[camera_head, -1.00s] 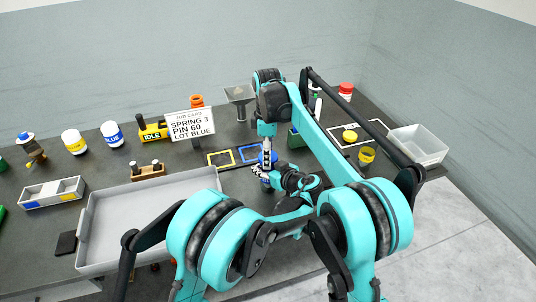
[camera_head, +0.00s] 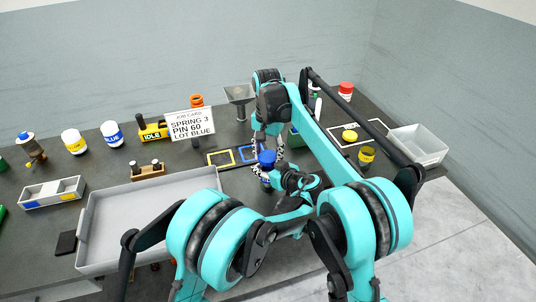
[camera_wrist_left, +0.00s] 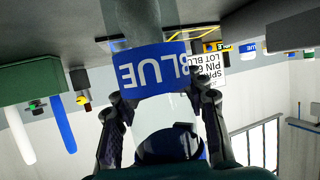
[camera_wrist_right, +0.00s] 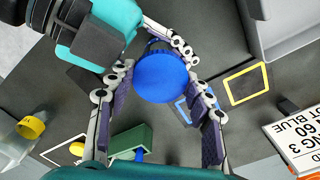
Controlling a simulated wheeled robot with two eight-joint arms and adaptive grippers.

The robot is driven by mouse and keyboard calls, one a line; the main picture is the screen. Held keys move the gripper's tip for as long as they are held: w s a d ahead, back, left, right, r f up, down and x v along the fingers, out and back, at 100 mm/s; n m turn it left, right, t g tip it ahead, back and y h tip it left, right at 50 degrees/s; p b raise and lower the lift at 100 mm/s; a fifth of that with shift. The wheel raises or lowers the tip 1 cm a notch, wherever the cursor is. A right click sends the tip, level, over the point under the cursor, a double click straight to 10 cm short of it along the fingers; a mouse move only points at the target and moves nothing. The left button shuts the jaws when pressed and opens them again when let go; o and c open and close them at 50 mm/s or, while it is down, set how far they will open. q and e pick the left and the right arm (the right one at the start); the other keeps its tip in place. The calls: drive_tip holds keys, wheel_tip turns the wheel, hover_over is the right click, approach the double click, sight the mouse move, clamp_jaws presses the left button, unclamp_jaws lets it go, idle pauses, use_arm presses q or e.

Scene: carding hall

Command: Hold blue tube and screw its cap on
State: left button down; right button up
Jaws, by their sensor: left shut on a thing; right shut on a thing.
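The blue tube, with a "BLUE" label (camera_wrist_left: 150,70), sits between the fingers of my left gripper (camera_wrist_left: 158,110), which is shut on it. The blue cap (camera_wrist_right: 160,77) is seen from above in the right wrist view and also shows in the head view (camera_head: 267,158). My right gripper (camera_wrist_right: 162,85) is shut on the cap, one finger on each side. My left gripper's fingertips show just beyond the cap. The cap sits at the tube's upper end; the threads are hidden, so I cannot tell how far it is turned.
A grey tray (camera_head: 140,207) lies left of my grippers. Blue and yellow outlined squares (camera_head: 249,154) and a job card (camera_head: 190,124) are behind it. A clear bin (camera_head: 418,145) is at right.

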idle(0.3)
drive_tip(key=o, duration=1.3)
drive_tip(key=shift+r, duration=0.1)
drive_tip(key=shift+r, duration=2.2)
drive_tip(key=shift+c, duration=0.4)
